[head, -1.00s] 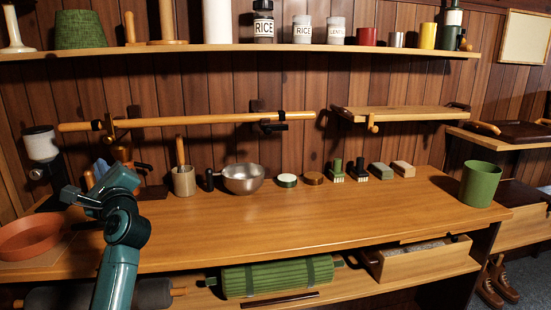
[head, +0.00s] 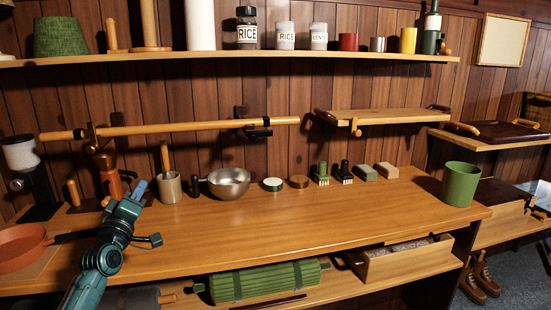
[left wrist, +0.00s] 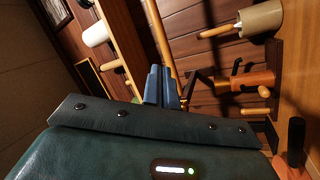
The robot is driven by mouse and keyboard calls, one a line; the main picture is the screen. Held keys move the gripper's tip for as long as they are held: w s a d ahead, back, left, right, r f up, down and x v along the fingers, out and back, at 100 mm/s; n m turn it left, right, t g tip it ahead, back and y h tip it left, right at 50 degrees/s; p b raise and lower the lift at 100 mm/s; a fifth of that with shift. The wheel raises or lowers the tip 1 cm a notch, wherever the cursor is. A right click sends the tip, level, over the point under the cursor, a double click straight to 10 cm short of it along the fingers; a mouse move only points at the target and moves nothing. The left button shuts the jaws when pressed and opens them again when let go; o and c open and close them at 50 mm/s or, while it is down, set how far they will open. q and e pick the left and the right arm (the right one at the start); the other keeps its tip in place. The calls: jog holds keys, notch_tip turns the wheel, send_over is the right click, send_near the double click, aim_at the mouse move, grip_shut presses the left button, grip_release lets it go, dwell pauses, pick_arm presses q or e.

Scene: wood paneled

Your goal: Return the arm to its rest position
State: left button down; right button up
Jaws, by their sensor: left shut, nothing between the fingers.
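My left arm, dark teal, comes in from the bottom left of the head view. Its left gripper (head: 139,190) has blue fingers that look closed together, with nothing between them. It is over the left part of the wooden counter (head: 320,225), in front of the orange-brown grinder (head: 111,180) and left of the beige crock (head: 169,187). In the left wrist view the blue fingers (left wrist: 161,87) lie together, with the crock (left wrist: 261,19) beyond to the right. My right gripper is not in view.
A terracotta pan (head: 22,245) lies left of my arm. A metal bowl (head: 229,183), brushes and small blocks line the counter's back. A green cup (head: 460,184) stands at the right end. The counter's middle front is clear. A wooden rail (head: 190,127) runs above.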

pick_arm(q)
notch_tip(320, 180, down, 7)
jog(key=a+m+g+y, duration=0.2)
jog(key=a+m+g, duration=0.15)
jog(key=m, duration=0.95)
jog(key=s+d+f+g+h, duration=0.1)
jog(key=s+d+f, duration=0.3)
jog(key=f, duration=0.3)
jog(key=s+d+f+g+h, duration=0.1)
jog(key=s+d+f+g, duration=0.1)
jog(key=s+d+f, duration=0.3)
jog(key=s+d+f+g+h, duration=0.1)
jog(key=s+d+f, duration=0.3)
jog(key=s, duration=0.6)
jog(key=s+d+f+g+h, duration=0.1)
jog(key=s+d+f, duration=0.4)
jog(key=s, duration=0.5)
jog(key=s+d+f+g+h, duration=0.1)
jog(key=s+d+f, duration=0.3)
jog(key=s, duration=0.6)
jog(key=shift+d+f+g, duration=0.2)
jog(key=shift+f+g, duration=0.45)
